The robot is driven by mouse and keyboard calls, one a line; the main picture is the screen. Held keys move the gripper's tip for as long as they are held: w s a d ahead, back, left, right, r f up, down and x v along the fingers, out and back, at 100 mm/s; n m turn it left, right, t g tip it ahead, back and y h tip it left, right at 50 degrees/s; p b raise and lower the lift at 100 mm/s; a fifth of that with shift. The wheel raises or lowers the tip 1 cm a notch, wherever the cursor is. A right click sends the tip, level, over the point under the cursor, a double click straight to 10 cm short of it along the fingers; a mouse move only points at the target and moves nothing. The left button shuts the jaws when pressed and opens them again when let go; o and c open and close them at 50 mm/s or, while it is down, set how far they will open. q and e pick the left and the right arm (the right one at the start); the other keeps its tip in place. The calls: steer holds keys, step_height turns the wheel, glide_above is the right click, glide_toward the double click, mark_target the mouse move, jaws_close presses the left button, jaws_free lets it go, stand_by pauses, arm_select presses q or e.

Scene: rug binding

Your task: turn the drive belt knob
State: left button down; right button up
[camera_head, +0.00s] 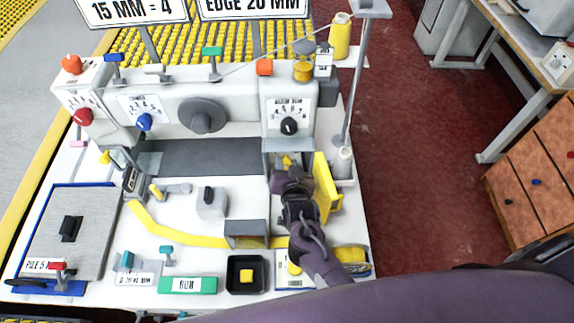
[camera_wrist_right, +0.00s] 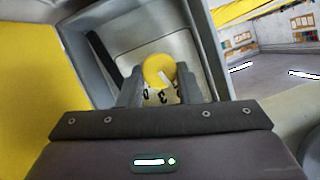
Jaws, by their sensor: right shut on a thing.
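The yellow knob (camera_wrist_right: 158,70) shows in the right wrist view, set in a grey recess over a pale dial plate with black figures. My right gripper (camera_wrist_right: 159,88) has one dark finger on each side of it and is shut on it. In the head view my right gripper (camera_head: 286,172) reaches under the right end of the white sewing machine, and only a bit of the yellow knob (camera_head: 287,160) shows past it. A white mark shows on the knob's face. My left gripper is not in view.
A yellow panel (camera_head: 325,187) stands just right of my right gripper. The machine head (camera_head: 288,105) with a black dial is above it. A grey block (camera_head: 246,234) and yellow tape (camera_head: 175,238) lie to the left.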

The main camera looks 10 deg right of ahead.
steer(key=o, duration=1)
steer(key=b+v, duration=0.1)
steer(key=v, duration=0.6)
steer(key=shift+s+r+b, duration=0.1)
steer(key=shift+s+b, duration=0.2)
steer(key=shift+s, duration=0.1)
steer(key=shift+r, duration=0.1)
